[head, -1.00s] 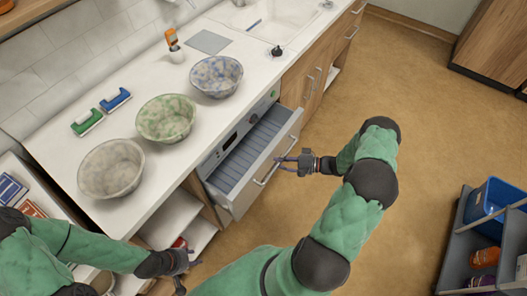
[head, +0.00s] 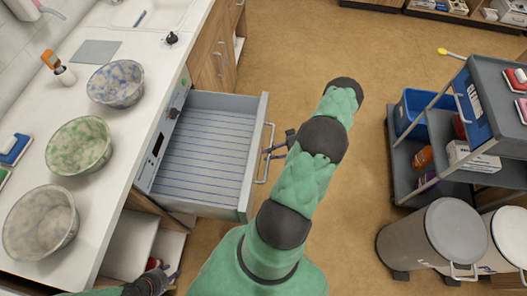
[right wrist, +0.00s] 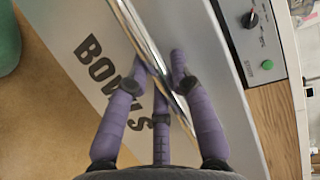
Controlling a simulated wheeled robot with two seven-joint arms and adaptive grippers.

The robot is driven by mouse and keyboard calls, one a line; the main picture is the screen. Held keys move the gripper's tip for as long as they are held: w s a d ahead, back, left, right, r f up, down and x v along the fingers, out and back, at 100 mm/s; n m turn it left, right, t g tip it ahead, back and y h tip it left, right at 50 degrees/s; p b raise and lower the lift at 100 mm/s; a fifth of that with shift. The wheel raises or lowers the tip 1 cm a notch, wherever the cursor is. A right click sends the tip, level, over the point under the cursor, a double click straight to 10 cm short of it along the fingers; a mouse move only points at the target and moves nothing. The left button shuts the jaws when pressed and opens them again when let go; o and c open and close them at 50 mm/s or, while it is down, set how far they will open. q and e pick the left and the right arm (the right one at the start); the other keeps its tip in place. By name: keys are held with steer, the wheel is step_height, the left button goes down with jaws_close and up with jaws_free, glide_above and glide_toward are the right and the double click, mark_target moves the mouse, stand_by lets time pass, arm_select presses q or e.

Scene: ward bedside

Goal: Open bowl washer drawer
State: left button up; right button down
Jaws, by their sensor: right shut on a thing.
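The bowl washer drawer (head: 205,150) is pulled well out from under the counter in the head view. Its ribbed inside looks empty. Its front carries a long bar handle (head: 268,155). My right gripper (head: 272,152) is shut on this handle, partly hidden behind my arm. In the right wrist view its purple fingers (right wrist: 165,75) are around the shiny handle bar (right wrist: 148,38), beside the drawer front (right wrist: 85,50) lettered "BOWLS". My left gripper (head: 170,278) is low at the lower left, by the open shelf; its fingers are too small to judge.
Blue (head: 116,84), green (head: 78,146) and grey (head: 40,223) patterned bowls stand on the counter (head: 120,165). A grey trolley (head: 420,160) and a lidded bin (head: 430,240) stand on the right. The floor between is clear.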

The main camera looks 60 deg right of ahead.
steer(key=c, duration=1)
jaws_free()
steer(key=shift+c, duration=0.2)
steer(key=shift+d, duration=0.1)
steer(key=v, duration=1.2)
